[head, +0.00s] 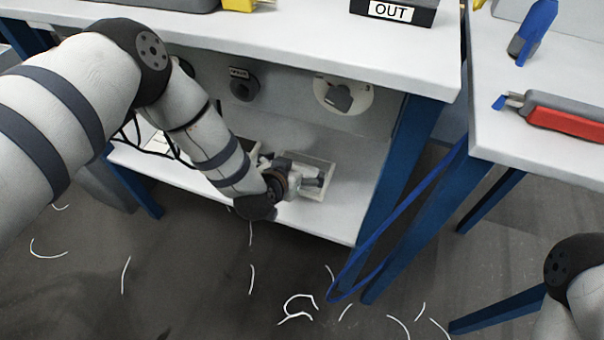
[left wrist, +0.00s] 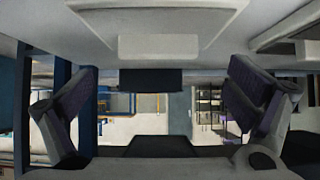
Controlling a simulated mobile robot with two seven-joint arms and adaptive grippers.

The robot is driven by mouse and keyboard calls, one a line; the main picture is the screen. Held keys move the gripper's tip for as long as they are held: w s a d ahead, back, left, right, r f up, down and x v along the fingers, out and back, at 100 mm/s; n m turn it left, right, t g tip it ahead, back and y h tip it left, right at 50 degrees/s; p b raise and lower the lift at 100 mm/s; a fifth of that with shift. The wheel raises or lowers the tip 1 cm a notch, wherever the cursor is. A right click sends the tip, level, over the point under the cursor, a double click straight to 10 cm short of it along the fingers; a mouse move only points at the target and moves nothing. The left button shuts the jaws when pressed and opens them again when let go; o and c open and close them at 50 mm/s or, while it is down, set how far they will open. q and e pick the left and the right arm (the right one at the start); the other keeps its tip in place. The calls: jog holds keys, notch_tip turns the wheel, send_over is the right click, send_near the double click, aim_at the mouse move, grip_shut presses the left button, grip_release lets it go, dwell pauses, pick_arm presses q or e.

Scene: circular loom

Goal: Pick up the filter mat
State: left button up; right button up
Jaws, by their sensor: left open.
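My left arm reaches down onto the lower shelf, and my left gripper (head: 314,182) is at a shallow pale tray (head: 318,160) there. In the left wrist view my left gripper (left wrist: 158,110) is open, with one dark-padded finger at each side. A dark flat rectangle (left wrist: 150,79) shows between the fingers under a pale block (left wrist: 158,46). I cannot tell whether this rectangle is the filter mat, or whether anything touches the fingers. No filter mat is clearly recognisable in the head view. My right gripper is out of view; only part of my right arm shows.
The white worktop (head: 300,42) overhangs the lower shelf (head: 345,215). A blue table leg (head: 412,145) stands to the right of the shelf. A red-and-grey tool (head: 565,117) lies on the right table. White scraps litter the dark floor.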

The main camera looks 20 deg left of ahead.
aim_at(301, 166)
pick_arm(q)
jog(key=b+x, duration=0.1)
jog(key=x, duration=0.3)
jog(key=shift+s+d+f, duration=0.1)
jog(key=shift+s+f, duration=0.05)
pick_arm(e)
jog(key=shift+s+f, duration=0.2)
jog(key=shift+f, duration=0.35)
pick_arm(q)
jog(key=c, duration=1.2)
jog(key=shift+r, duration=0.2)
jog(key=shift+c, duration=0.2)
jog(key=r, duration=0.1)
jog(key=r+p, duration=0.1)
jog(key=r, duration=0.1)
jog(key=r+p, duration=0.1)
jog(key=shift+s+r, duration=0.3)
jog(key=shift+s, duration=0.1)
jog(key=a+f+p+v, duration=0.1)
jog(key=a+p+v, duration=0.2)
jog(key=v, duration=1.2)
jog(key=shift+s+a, duration=0.3)
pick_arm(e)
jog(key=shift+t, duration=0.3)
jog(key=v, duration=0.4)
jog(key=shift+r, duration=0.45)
